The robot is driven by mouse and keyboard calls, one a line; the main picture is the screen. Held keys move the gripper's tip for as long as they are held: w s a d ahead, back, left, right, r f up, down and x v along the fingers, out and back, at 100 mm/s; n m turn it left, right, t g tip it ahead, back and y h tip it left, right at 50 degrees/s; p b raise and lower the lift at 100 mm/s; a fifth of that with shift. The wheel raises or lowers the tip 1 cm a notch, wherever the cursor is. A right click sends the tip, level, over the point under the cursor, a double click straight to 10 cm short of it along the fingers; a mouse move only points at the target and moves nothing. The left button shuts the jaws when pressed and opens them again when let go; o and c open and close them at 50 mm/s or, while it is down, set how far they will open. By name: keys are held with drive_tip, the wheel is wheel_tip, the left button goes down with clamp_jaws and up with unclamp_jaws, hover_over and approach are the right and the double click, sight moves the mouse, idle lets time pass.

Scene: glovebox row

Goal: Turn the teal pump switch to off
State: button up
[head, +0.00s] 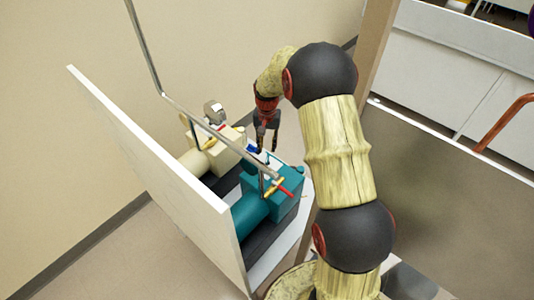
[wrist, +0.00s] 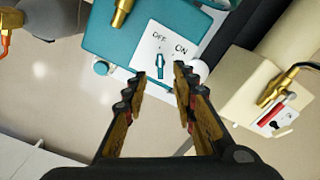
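The teal pump (head: 252,212) stands on a shelf beside a cream pump in the head view. Its teal body also shows in the wrist view (wrist: 112,45), with a white switch plate (wrist: 145,50) marked OFF and ON. A small blue-teal switch lever (wrist: 160,64) sits on the plate below the two labels; I cannot tell for certain which label it points to. My gripper (wrist: 160,76) is open and empty, its fingertips on either side of the lever's lower end in the picture. Contact cannot be made out. In the head view my gripper (head: 266,138) hangs just above the pump's far side.
The cream pump (head: 225,152) with its own switch panel (wrist: 274,118) is close by. A white upright panel (head: 150,165) stands left of the pumps. A thin metal pipe (head: 185,112) crosses over them. A dark brown surface (head: 440,190) lies to the right.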

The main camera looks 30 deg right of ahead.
drive_tip(key=shift+r, duration=2.2)
drive_tip(key=s+a+r+n+t+b, duration=0.2)
drive_tip(key=s+a+r+b, duration=0.1)
drive_tip(key=s, duration=0.7)
drive_tip(key=s+a+r+n+t+b, duration=0.1)
drive_tip(key=s+a+r+n+b, duration=0.2)
drive_tip(key=s+a, duration=0.3)
drive_tip(key=s+a+r+n+t+b, duration=0.2)
drive_tip(key=s+a+r+b, duration=0.2)
drive_tip(key=s, duration=1.2)
drive_tip(key=shift+a+r+t+b, duration=0.3)
drive_tip(key=shift+r+b, duration=0.25)
drive_tip(key=shift+b, duration=0.15)
idle(0.8)
